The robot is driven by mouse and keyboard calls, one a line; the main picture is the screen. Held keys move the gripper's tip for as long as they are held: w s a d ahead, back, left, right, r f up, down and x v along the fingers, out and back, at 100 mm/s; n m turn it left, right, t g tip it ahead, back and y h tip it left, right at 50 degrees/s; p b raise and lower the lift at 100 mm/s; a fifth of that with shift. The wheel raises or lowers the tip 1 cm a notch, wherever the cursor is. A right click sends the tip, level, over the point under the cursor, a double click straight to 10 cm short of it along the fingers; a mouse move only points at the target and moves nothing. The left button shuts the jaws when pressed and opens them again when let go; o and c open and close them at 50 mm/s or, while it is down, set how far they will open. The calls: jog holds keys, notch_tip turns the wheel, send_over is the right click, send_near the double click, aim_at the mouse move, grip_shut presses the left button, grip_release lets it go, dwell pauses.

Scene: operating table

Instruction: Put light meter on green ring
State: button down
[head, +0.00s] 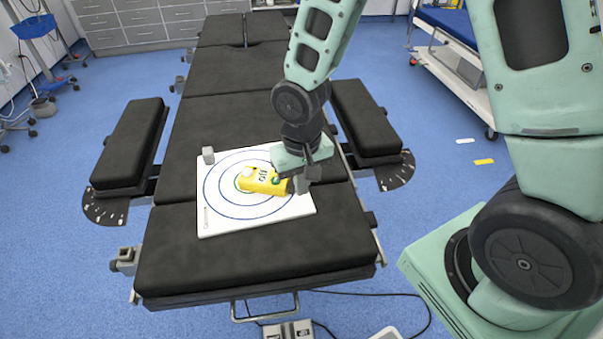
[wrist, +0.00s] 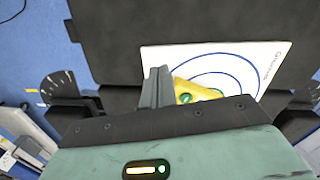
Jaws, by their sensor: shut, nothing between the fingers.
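The yellow light meter (head: 266,183) lies on a white board (head: 222,222) printed with blue rings. Its left end, with a pale dome, covers part of the small green ring (head: 237,182) at the centre. The rest of the meter extends right across the blue rings. My gripper (head: 301,184) is shut and empty beside the meter's right end; I cannot tell if they touch. In the wrist view the closed fingers (wrist: 157,76) stand left of the meter (wrist: 190,91), whose lower part is hidden by my gripper body.
The board rests on the black padded operating table (head: 222,82). Padded arm supports flank the table on the left (head: 132,142) and right (head: 365,118). The near table end is clear.

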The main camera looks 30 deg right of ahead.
aim_at(290, 182)
notch_tip(290, 182, down, 6)
jog(key=shift+r, duration=0.15)
jog(key=w, duration=0.2)
jog(key=shift+w+d+r+p, duration=0.1)
jog(key=shift+w+r+p, duration=0.25)
jog(key=shift+p, duration=0.05)
jog(key=shift+w+f, duration=0.1)
jog(key=shift+w, duration=0.6)
jog(key=shift+w+d+p, duration=0.1)
jog(key=shift+w+p, duration=0.35)
jog(key=shift+w, duration=0.95)
